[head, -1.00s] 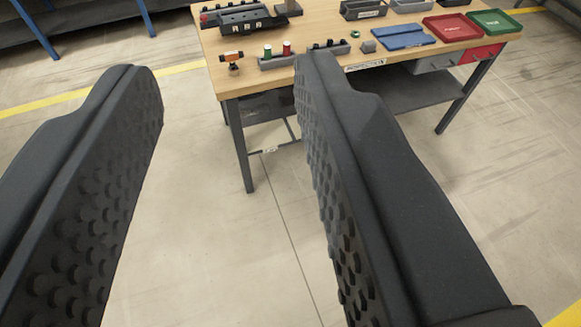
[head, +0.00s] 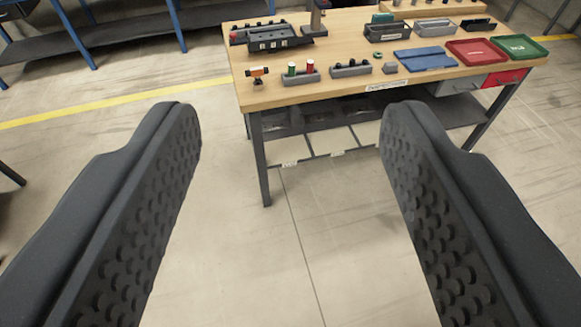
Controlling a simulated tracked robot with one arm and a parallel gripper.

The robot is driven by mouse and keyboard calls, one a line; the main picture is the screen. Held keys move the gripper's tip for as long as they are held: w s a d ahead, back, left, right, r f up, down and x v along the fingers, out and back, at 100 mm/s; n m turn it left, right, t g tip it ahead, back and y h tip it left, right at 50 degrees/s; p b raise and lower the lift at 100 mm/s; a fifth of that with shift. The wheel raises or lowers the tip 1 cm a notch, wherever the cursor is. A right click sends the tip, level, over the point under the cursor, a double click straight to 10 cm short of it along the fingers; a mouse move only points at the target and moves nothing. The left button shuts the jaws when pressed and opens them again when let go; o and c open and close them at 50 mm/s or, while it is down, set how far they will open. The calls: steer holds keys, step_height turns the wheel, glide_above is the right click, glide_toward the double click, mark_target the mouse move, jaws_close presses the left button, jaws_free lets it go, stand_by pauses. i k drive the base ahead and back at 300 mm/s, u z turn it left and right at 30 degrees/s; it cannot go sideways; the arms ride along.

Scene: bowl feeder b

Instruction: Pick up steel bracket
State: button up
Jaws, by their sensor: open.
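My gripper (head: 292,112) is open and empty, its two dark, studded fingers wide apart in the foreground. It is over the floor in front of the workbench (head: 350,88), well short of the things on it. I cannot pick out the steel bracket for sure. A small grey piece (head: 390,66) lies near the bench's front edge, too small to tell its shape. Grey bins (head: 388,35) stand at the back and their contents are mostly hidden.
On the bench are a rack with green and red cylinders (head: 301,79), a second rack (head: 350,70), a blue mat (head: 426,58), a red tray (head: 476,52), a green tray (head: 514,48) and a dark fixture (head: 272,39). Open floor (head: 290,250) lies before the bench.

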mark_target(288, 33)
steer(key=z, duration=0.35)
steer(key=k, duration=1.25)
steer(key=z, duration=0.5)
steer(key=i, duration=2.05)
steer(key=u, duration=0.35)
